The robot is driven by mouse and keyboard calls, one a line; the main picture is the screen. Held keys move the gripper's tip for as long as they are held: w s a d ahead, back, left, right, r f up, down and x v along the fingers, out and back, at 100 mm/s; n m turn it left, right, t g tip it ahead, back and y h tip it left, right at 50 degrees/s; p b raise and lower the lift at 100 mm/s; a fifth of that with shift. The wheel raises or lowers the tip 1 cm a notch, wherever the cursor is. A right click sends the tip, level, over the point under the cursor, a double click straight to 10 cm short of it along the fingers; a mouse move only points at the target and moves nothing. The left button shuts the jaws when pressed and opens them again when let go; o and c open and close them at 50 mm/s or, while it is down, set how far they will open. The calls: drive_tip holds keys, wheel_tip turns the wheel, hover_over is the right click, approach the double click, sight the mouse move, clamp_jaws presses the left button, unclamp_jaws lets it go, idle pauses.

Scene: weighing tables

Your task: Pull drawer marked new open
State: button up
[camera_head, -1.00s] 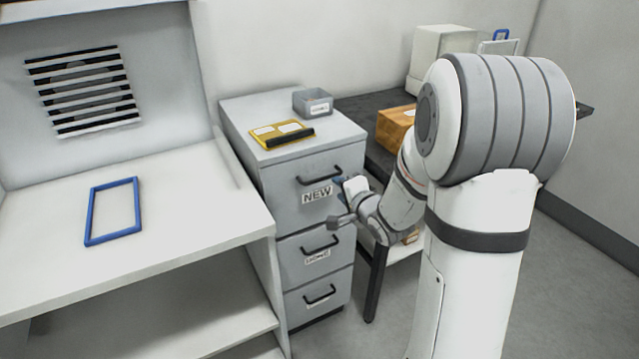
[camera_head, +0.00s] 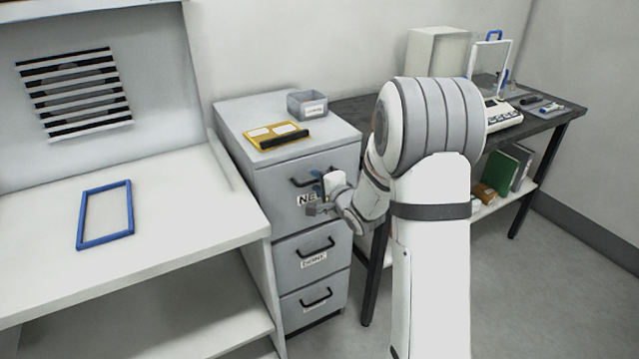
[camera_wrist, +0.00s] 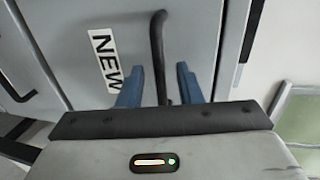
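The top drawer (camera_head: 283,200) of the grey cabinet carries the label NEW and is closed. The NEW label (camera_wrist: 103,58) shows in full in the wrist view, and is partly hidden by my gripper in the head view. The drawer's black bar handle (camera_wrist: 157,45) runs between the two blue fingers of my gripper (camera_wrist: 158,84) in the wrist view. The fingers are apart, with a gap on each side of the handle. In the head view my gripper (camera_head: 318,192) is at the front of this drawer.
Two lower drawers with black handles, the middle one (camera_head: 313,255) and the bottom one (camera_head: 315,300), are closed. A dark table (camera_head: 545,122) stands to the right. Floor is clear at right.

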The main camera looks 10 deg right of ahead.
drive_tip(key=shift+c, duration=0.5)
clamp_jaws()
